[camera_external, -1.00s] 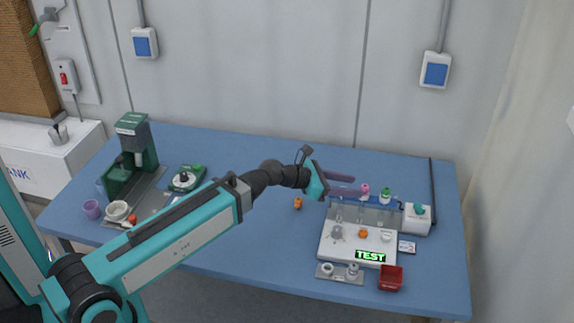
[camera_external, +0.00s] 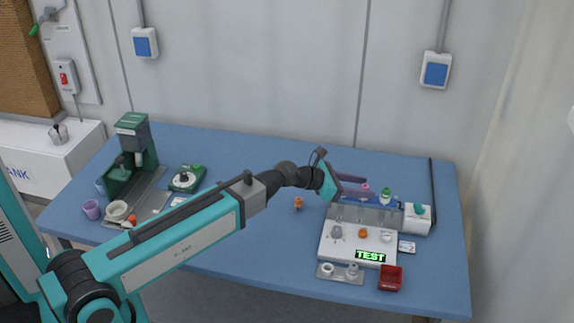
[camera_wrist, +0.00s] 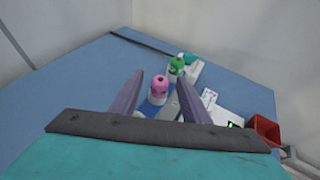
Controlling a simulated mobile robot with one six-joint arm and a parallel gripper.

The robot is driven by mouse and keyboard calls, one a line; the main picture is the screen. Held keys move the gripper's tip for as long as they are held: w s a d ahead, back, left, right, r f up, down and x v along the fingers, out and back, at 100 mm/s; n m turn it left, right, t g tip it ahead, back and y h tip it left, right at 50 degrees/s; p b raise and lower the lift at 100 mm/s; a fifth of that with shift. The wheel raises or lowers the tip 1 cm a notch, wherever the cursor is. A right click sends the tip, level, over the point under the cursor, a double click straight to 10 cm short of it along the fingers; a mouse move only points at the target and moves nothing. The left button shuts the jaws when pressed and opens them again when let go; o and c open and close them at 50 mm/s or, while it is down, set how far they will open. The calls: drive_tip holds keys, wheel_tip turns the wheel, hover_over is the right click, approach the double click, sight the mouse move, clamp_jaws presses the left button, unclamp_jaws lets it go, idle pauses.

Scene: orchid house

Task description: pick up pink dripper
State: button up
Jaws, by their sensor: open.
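The pink dripper (camera_external: 365,188) stands upright at the back left of the white test station. In the external view its lower part is mostly hidden behind a purple finger. In the wrist view the pink dripper (camera_wrist: 159,84), with a pink top and white body, shows between my two fingers. My gripper (camera_external: 371,186) is open, with one finger on each side of the dripper in the picture. It also shows in the wrist view (camera_wrist: 162,78). I cannot tell whether either finger touches the dripper.
A green-capped dripper (camera_external: 385,195) stands close to the right of the pink one and also shows in the wrist view (camera_wrist: 176,66). The white station (camera_external: 345,247) with its TEST display lies in front. A red bin (camera_external: 391,279) sits near the front edge. The table's middle is mostly clear.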

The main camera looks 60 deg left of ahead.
drive_tip(key=shift+x, duration=0.75)
clamp_jaws()
